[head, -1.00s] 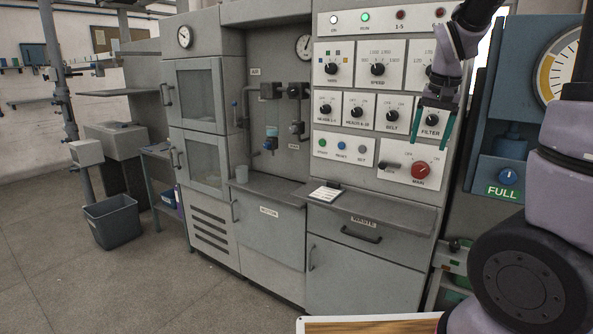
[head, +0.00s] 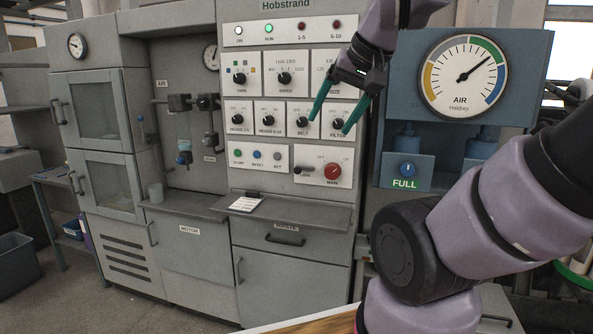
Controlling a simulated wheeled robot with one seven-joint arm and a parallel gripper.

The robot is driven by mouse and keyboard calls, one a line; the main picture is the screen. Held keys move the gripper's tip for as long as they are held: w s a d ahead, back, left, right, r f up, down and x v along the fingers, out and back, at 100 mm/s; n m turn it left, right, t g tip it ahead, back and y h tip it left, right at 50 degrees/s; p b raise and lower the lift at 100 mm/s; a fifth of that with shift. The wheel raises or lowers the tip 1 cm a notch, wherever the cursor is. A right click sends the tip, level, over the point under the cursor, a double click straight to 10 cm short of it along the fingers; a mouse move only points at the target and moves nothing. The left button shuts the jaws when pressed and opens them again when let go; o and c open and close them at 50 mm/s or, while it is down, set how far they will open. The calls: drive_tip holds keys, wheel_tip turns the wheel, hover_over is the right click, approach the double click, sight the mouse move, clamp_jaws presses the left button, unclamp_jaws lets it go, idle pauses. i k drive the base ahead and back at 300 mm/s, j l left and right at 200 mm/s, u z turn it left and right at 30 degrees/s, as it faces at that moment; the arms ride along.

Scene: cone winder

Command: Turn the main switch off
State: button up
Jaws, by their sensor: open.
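The main switch is a red round knob (head: 332,171) on a white plate marked MAIN, at the lower right of the grey control panel (head: 300,203). My gripper (head: 331,123) is open and empty, its two green fingers pointing down and left in front of the BELT and FILTER knobs. It is above the red knob and apart from it. The knob is in full view. The green RUN lamp (head: 269,28) at the top of the panel looks lit.
A small black lever (head: 306,170) sits left of the red knob. A grey shelf (head: 310,213) juts out below, with a white card (head: 246,204) on it.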

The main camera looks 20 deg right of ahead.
sight(332, 169)
drive_tip(key=i+l, duration=0.1)
drive_tip(key=l, duration=0.75)
drive_tip(key=i+l, duration=0.15)
drive_tip(key=l, duration=0.25)
drive_tip(key=u, duration=0.05)
